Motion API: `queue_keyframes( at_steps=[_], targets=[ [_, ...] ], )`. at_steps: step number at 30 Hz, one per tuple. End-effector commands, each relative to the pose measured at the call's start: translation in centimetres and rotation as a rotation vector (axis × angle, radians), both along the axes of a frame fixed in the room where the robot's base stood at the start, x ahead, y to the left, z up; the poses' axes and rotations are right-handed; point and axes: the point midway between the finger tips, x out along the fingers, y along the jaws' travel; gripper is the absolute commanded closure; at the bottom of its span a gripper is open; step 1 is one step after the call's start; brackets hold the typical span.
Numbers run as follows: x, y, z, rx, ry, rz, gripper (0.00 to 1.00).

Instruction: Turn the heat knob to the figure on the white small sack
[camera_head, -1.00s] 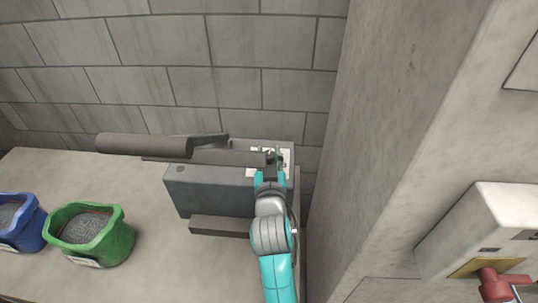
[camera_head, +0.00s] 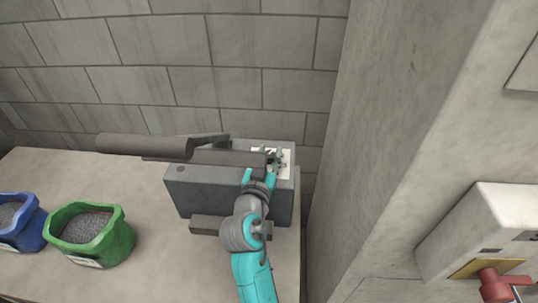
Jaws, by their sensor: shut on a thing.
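A grey box-shaped machine (camera_head: 228,193) stands on the counter against the block wall, with a white dial plate (camera_head: 285,162) on its top right. My gripper (camera_head: 270,160) is over this plate and shut on a small knob there, which the fingers mostly hide. The figures on the plate are too small to read. No white small sack is in view; a blue sack (camera_head: 22,232) and a green sack (camera_head: 120,238) with grey grains stand at the left.
A dark grey cylinder and arm (camera_head: 140,147) extend left from the machine's top. A concrete pillar (camera_head: 375,150) rises close on the right. A pale box with a red handle (camera_head: 495,283) is at the lower right. The counter (camera_head: 150,180) is clear between sacks and machine.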

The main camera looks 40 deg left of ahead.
Motion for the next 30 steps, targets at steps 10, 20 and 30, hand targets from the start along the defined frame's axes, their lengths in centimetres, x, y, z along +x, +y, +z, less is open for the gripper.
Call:
queue_keyframes(
  at_steps=[10,20,30],
  targets=[
    [0.0,0.0,-0.1,-0.001,0.002,0.001,0.41],
    [-1.7,-0.7,-0.1,-0.001,0.002,0.002,0.41],
    [-7.7,-3.2,-0.1,-0.002,0.001,0.003,0.41]
  ],
)
